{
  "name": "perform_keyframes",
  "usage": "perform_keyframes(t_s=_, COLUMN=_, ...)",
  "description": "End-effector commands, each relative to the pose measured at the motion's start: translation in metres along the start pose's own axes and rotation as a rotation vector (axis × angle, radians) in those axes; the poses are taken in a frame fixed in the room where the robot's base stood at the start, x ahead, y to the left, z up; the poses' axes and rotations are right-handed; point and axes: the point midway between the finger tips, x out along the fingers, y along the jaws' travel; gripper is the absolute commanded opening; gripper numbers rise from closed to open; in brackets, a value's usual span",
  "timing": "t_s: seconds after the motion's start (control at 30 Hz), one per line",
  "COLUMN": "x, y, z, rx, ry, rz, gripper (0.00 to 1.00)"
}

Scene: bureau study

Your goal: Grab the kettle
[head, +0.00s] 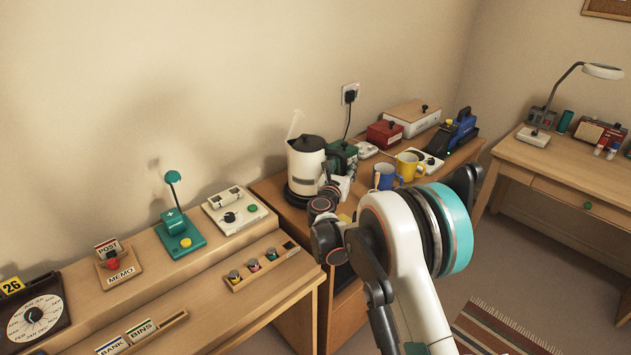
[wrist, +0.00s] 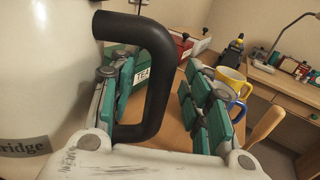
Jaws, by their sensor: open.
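The cream kettle (head: 306,165) with a black lid stands upright on a black base on the wooden cabinet. In the wrist view its body (wrist: 45,75) fills the left side, and its black handle (wrist: 162,85) loops toward the middle. My gripper (wrist: 163,78) is open, with green-padded fingers on either side of the handle's upright part. The left finger shows in the gap between body and handle, the right finger outside the handle. I cannot tell whether either finger touches it.
A green tea box (wrist: 143,75) is behind the handle. A blue mug (head: 383,176) and a yellow mug (head: 408,166) stand right of the kettle. A red box (head: 385,133) is farther back. A lower desk with a panel (head: 235,210) lies left.

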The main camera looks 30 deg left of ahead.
Motion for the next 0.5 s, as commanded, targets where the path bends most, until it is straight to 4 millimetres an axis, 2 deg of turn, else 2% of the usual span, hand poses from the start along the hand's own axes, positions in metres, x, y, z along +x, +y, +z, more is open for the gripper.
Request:
perform_keyframes(t_s=0.27, x=0.0031, y=0.0, z=0.001, rx=0.0, ry=0.0, rz=0.0, gripper=0.44)
perform_keyframes(t_s=0.43, x=0.0029, y=-0.0001, z=0.0009, rx=0.0, ry=0.0, rz=0.0, gripper=0.06)
perform_keyframes(t_s=0.47, x=0.0029, y=-0.0001, z=0.0009, rx=0.0, ry=0.0, rz=0.0, gripper=0.0)
perform_keyframes(t_s=0.5, x=0.0029, y=-0.0001, z=0.0009, rx=0.0, ry=0.0, rz=0.0, gripper=0.0)
